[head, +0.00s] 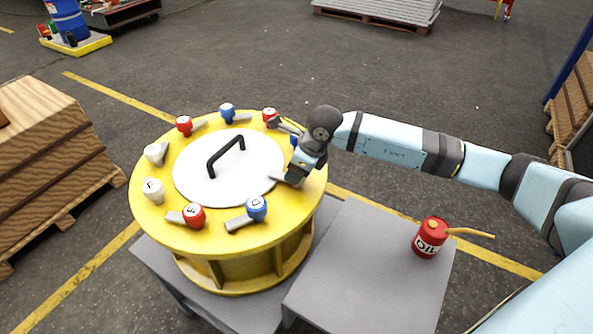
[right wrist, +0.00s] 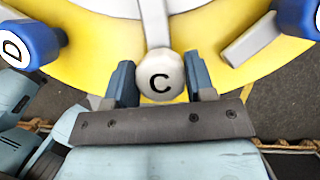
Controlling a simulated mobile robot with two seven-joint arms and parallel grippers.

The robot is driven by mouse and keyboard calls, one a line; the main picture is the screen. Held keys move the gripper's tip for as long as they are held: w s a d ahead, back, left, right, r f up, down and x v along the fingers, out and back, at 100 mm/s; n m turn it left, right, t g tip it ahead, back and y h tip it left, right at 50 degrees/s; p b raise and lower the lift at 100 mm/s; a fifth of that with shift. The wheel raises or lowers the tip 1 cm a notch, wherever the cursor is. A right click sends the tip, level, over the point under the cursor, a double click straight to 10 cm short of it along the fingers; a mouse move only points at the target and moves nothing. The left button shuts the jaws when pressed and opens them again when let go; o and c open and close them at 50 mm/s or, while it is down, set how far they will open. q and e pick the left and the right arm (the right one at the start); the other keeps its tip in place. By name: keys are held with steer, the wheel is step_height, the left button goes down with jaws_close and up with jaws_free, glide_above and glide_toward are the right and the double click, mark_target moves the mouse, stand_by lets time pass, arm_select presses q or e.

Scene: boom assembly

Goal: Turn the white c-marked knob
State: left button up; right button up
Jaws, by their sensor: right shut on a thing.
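The white knob marked C (right wrist: 160,78) stands on the yellow drum's rim (right wrist: 105,40), its pale lever (right wrist: 153,25) pointing up in the right wrist view, toward the lid. My right gripper (right wrist: 160,90) has one finger on each side of the knob and is shut on it. In the head view my right gripper (head: 302,170) is at the right side of the round yellow drum (head: 235,240) and hides the C knob. My left gripper is not in view.
A blue D knob (head: 257,207) and another blue knob (head: 294,140) flank the gripper. Red, white and blue knobs ring the white lid (head: 225,185) with its black handle (head: 225,155). A red oil can (head: 430,238) stands on a grey table (head: 360,275) at right.

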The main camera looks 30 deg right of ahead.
steer(key=shift+m, duration=0.4)
steer(key=o, duration=0.9)
steer(key=shift+r, duration=0.1)
steer(key=b+v, duration=0.1)
steer(key=v, duration=1.2)
steer(key=shift+s+r, duration=0.2)
steer(key=shift+r, duration=0.2)
